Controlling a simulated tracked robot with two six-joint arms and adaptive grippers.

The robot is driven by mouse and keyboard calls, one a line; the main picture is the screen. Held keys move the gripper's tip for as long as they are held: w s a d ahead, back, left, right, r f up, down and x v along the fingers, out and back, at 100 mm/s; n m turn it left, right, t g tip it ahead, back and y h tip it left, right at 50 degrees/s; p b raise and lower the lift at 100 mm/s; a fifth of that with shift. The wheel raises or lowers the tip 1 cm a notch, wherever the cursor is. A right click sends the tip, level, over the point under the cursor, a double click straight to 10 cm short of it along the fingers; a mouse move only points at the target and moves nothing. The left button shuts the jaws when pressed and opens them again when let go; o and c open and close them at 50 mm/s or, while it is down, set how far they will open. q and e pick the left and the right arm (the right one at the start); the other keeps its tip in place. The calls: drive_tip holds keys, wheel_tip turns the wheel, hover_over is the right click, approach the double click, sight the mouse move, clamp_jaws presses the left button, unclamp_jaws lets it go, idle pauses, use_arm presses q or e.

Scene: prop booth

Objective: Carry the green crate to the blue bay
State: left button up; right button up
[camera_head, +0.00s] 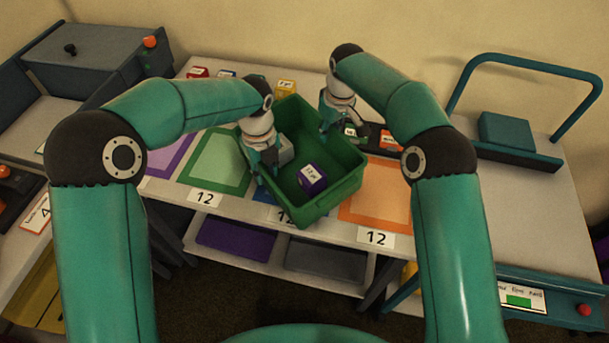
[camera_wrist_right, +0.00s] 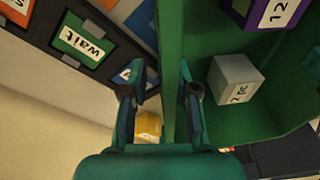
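The green crate (camera_head: 330,203) sits turned at an angle over the blue bay (camera_head: 262,213), hiding most of it; only a blue strip shows at its front left. A purple box (camera_head: 312,179) and a grey box (camera_head: 285,150) are inside. In the right wrist view the crate wall (camera_wrist_right: 170,60) runs between the fingers of my right gripper (camera_wrist_right: 163,85). That gripper is open, with a gap on the outer side.
A green bay (camera_head: 215,160) and purple bay (camera_head: 170,155) lie left, an orange bay (camera_head: 375,205) right. A sign strip (camera_head: 372,137) and small blocks, one yellow (camera_head: 285,87), are behind. A blue-handled cart (camera_head: 525,160) stands right.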

use_arm(q)
drive_tip(key=shift+w+r, duration=0.1)
drive_tip(key=shift+r, duration=0.4)
use_arm(e)
drive_tip(key=shift+w, duration=0.1)
drive_tip(key=shift+r, duration=0.25)
use_arm(q)
wheel_tip(320, 180, up, 11)
use_arm(e)
wheel_tip(320, 180, up, 11)
drive_tip(key=s+d, duration=0.1)
drive_tip(key=shift+s+r, duration=0.15)
idle(0.4)
